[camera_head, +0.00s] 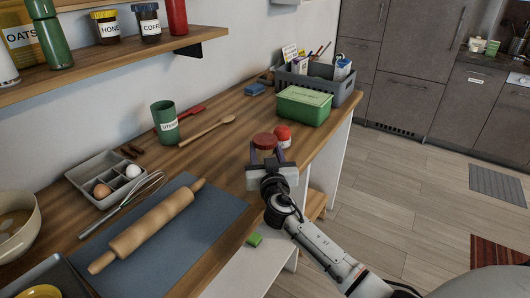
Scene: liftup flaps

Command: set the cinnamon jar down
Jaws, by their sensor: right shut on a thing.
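The cinnamon jar (264,141), with a reddish-brown lid, is between the fingers of my right gripper (266,158). The gripper is shut on it, near the right edge of the wooden counter (238,148). The gripper hides most of the jar's body and its label, so I cannot tell whether its base touches the counter. My left gripper is not in view.
A small red-topped jar (283,132) stands just behind the held jar. A green box (304,106) and a grey crate (345,88) are farther back. A rolling pin (148,225) lies on a dark mat (205,226) at the front left. A wooden spoon (208,130) lies left of the gripper.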

